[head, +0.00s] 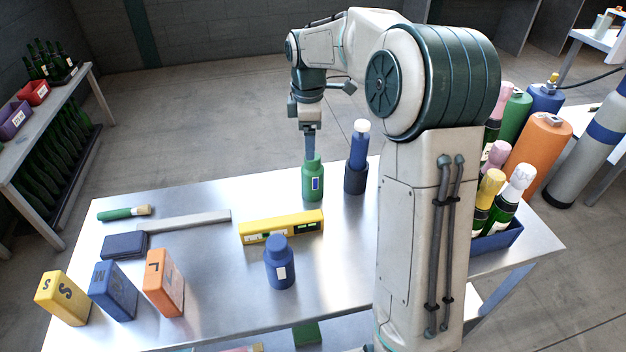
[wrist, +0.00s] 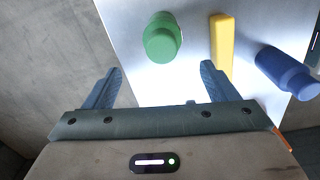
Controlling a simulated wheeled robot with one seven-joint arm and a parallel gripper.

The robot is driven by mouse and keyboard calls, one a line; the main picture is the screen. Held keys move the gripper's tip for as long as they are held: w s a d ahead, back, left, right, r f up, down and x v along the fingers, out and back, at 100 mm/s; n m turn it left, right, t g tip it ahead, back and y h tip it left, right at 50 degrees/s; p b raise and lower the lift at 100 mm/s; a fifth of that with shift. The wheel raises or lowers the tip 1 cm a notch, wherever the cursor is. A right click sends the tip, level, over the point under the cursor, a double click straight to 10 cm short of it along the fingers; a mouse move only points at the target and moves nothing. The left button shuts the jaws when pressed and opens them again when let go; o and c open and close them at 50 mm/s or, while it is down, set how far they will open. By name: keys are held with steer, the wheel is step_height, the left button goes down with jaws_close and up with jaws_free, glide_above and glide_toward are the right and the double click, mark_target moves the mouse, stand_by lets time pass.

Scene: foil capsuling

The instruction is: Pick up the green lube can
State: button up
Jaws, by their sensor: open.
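The green lube can (head: 314,184) stands upright on the steel table near its far edge, with a small blue label on its side. It also shows in the wrist view (wrist: 162,40), ahead of my gripper and between the lines of its fingers. My gripper (head: 310,145) is just above and behind the can in the head view. In the wrist view my gripper (wrist: 160,82) is open, with both blue fingers apart and nothing between them. The head view does not show whether a finger touches the can.
A blue can (head: 281,264) and a yellow level (head: 282,226) are near the green can. A blue-bodied bottle in a dark holder (head: 356,178) stands close on its right. Orange, blue and yellow blocks (head: 163,283) stand front left. A crate of foil-topped bottles (head: 497,240) is at right.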

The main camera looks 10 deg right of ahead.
mark_target(313, 170)
step_height(313, 170, down, 6)
steer(key=shift+d+r, duration=0.1)
steer(key=shift+r, duration=0.15)
steer(key=shift+s+d+f, duration=0.1)
steer(key=shift+d+f, duration=0.1)
steer(key=shift+f, duration=1.2)
steer(key=shift+s+d+f, duration=0.1)
steer(key=shift+d+f, duration=0.05)
steer(key=shift+f, duration=1.2)
steer(key=shift+c, duration=0.3)
steer(key=shift+w+r, duration=0.1)
steer(key=c, duration=1.3)
